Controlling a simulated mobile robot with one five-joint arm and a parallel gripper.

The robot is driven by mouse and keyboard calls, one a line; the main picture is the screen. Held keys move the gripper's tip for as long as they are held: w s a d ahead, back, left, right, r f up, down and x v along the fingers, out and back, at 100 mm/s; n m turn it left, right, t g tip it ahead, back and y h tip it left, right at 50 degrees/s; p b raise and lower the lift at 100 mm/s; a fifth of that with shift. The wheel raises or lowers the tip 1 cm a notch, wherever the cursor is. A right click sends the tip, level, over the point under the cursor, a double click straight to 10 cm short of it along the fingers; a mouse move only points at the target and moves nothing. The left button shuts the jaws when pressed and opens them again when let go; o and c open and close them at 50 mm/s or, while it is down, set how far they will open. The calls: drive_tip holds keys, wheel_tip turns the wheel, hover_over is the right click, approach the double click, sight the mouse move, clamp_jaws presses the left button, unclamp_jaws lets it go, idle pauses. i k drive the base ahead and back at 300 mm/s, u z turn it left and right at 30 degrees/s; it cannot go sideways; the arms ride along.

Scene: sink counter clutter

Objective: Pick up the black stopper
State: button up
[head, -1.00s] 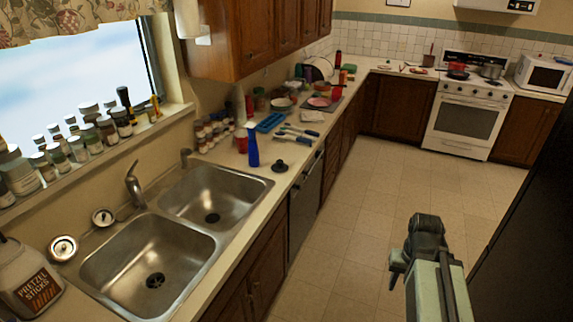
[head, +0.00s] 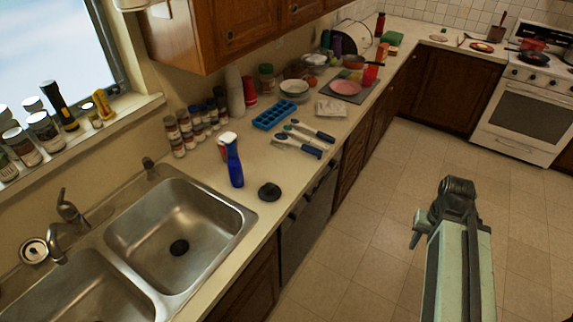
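The black stopper (head: 269,191) lies on the counter near its front edge, right of the sink and just right of a blue bottle. It is a flat black disc with a raised middle. My gripper (head: 418,236) is at the right over the floor, well away from the counter and the stopper. Its fingers are small and mostly hidden by my arm, so I cannot tell whether it is open or shut.
The blue bottle (head: 235,165) stands close beside the stopper. Several jars (head: 190,130), a blue ice tray (head: 274,114) and utensils (head: 303,140) lie behind. The double sink (head: 180,235) is to the left. The floor (head: 370,220) before the counter is clear.

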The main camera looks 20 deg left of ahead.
sight(270, 192)
drive_tip(key=u, duration=0.05)
drive_tip(key=i, duration=1.3)
drive_tip(key=u, duration=4.3)
